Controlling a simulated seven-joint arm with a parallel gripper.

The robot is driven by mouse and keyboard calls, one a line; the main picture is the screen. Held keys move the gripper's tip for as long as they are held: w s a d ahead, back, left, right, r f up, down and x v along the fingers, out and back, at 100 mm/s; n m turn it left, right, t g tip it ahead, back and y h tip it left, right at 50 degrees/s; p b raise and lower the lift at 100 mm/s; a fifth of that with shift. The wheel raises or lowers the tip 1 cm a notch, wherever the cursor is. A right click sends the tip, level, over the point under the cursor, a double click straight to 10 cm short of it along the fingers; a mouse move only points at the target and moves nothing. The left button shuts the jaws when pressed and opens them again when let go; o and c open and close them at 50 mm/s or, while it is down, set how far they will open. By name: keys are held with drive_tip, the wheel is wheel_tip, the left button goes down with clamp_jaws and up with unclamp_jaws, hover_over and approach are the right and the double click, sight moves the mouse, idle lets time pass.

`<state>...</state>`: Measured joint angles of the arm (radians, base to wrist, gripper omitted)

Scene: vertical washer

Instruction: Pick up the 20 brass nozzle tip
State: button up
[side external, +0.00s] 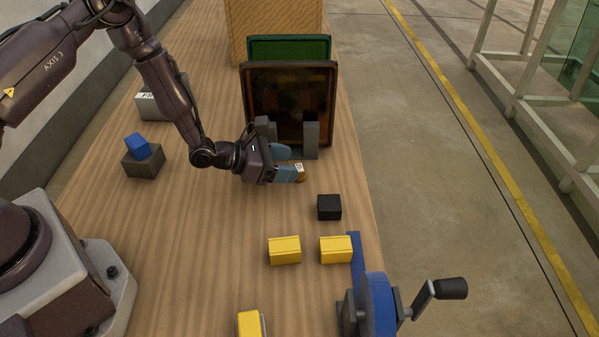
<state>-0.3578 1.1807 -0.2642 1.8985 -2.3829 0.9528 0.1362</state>
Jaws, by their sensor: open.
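The brass nozzle tip (301,177) is a small brown-gold piece with a white marked patch, partly hidden by my near finger. My gripper (294,163) has blue fingers spread apart, pointing right and low over the table. The near finger's end overlaps the nozzle tip in the picture. I cannot tell whether they touch or whether the tip lies between the fingers.
A grey rack (311,140) with dark and green upright panels stands just behind my gripper. A black block (329,207), yellow blocks (284,251) and a blue crank wheel (378,304) are nearer. A blue piece (137,146) sits on a grey block at left.

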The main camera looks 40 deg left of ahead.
sight(302, 167)
drive_tip(key=x, duration=0.4)
drive_tip(key=shift+d+f, duration=0.15)
drive_tip(key=shift+f, duration=0.05)
drive_tip(key=c, duration=1)
drive_tip(key=shift+c, duration=0.2)
